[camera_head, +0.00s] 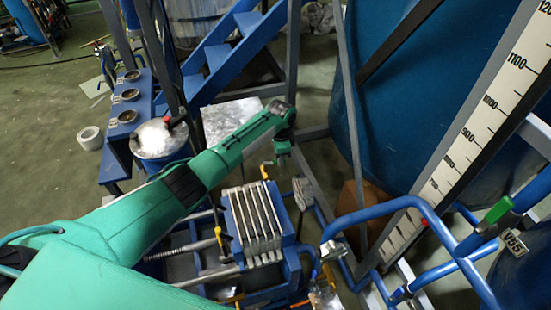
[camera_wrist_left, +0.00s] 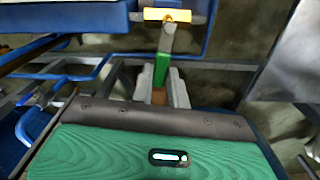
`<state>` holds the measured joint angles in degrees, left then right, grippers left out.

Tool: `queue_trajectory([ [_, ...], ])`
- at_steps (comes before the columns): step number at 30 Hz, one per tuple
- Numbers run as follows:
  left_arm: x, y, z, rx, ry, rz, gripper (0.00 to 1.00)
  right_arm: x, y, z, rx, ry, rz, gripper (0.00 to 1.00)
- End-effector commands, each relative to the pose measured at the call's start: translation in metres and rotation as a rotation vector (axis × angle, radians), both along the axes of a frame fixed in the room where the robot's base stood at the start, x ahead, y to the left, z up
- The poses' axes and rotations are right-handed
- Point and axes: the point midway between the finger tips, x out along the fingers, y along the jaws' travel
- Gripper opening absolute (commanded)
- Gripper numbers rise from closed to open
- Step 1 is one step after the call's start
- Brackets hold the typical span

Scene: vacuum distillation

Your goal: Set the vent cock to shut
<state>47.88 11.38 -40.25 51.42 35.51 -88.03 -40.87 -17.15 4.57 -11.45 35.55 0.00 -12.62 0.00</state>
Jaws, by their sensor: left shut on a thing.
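My left arm comes in from the left in the head view, and its gripper (camera_head: 281,158) is beside the upper right corner of the blue plate frame. In the left wrist view, the gripper's pale fingers (camera_wrist_left: 161,88) are closed around a green lever (camera_wrist_left: 162,70). I take this lever to be the vent cock's handle. It joins a grey stem (camera_wrist_left: 168,40), which runs up to an orange-yellow fitting (camera_wrist_left: 168,15). In the head view the lever is too small to make out, and its exact setting cannot be told. My right gripper is not in view.
A plate stack (camera_head: 256,225) in a blue frame stands below the gripper. A large blue tank (camera_head: 430,110) and a scale board (camera_head: 490,105) stand to the right. Blue pipes surround the lower right.

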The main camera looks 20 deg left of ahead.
Motion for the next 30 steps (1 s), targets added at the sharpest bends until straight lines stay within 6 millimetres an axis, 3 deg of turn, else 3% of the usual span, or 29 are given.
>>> queue_trajectory([
  [10,0.0063,0.0031,0.0003,0.0,0.0,0.128,0.0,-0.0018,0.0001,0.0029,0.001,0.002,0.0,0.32],
  [26,0.0073,0.0044,0.0003,0.001,0.0,0.149,0.0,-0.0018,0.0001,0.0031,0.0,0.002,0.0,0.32],
  [27,0.0072,0.0045,0.0003,0.002,-0.001,0.149,0.24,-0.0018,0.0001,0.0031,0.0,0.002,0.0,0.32],
  [30,0.0072,0.0042,0.0003,0.001,0.0,0.148,0.38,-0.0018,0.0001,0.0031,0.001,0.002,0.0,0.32],
])
